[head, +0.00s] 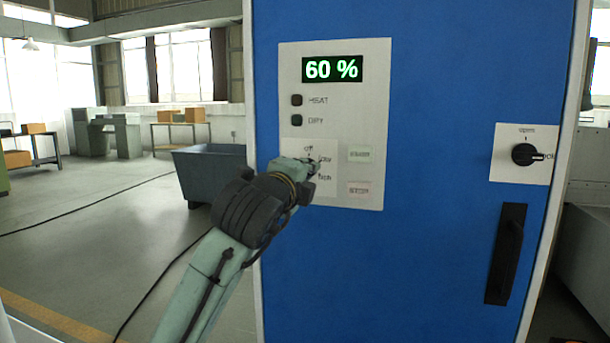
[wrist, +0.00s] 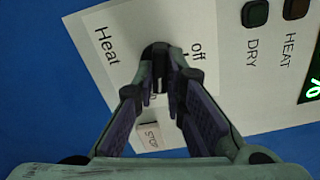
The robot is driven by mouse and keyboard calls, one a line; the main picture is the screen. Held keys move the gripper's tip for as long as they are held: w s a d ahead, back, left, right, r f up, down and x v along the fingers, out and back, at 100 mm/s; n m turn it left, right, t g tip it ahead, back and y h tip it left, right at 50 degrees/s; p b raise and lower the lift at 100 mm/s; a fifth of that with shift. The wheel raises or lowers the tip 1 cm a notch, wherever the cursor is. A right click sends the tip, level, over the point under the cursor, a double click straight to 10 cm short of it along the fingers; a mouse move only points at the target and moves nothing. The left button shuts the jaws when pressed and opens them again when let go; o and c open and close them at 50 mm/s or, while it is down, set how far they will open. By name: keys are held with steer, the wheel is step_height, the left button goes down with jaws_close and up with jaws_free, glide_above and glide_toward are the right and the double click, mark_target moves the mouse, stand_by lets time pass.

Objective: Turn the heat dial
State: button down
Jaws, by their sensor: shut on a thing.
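The heat dial (wrist: 157,52) is a dark knob on a white plate marked "Heat" and "off" in the wrist view. My gripper (wrist: 159,84) is shut on the dial, with one finger on each side of it. In the head view my gripper (head: 314,167) reaches the lower left of the control panel (head: 335,85) and hides most of the dial. The fingers cover part of the lettering in the wrist view, so I cannot tell exactly which mark the dial points to.
The display (head: 332,69) reads 60 %. Dark HEAT (head: 297,100) and DRY (head: 297,120) lamps sit below it. Start (head: 360,154) and stop (head: 359,190) buttons are right of the dial. The blue cabinet door has another knob (head: 524,154) and a black handle (head: 506,254).

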steer(key=shift+f+m, duration=0.1)
steer(key=shift+m, duration=1.4)
steer(key=c, duration=1.7)
jaws_free()
steer(key=shift+o, duration=0.2)
steer(key=v, duration=1.2)
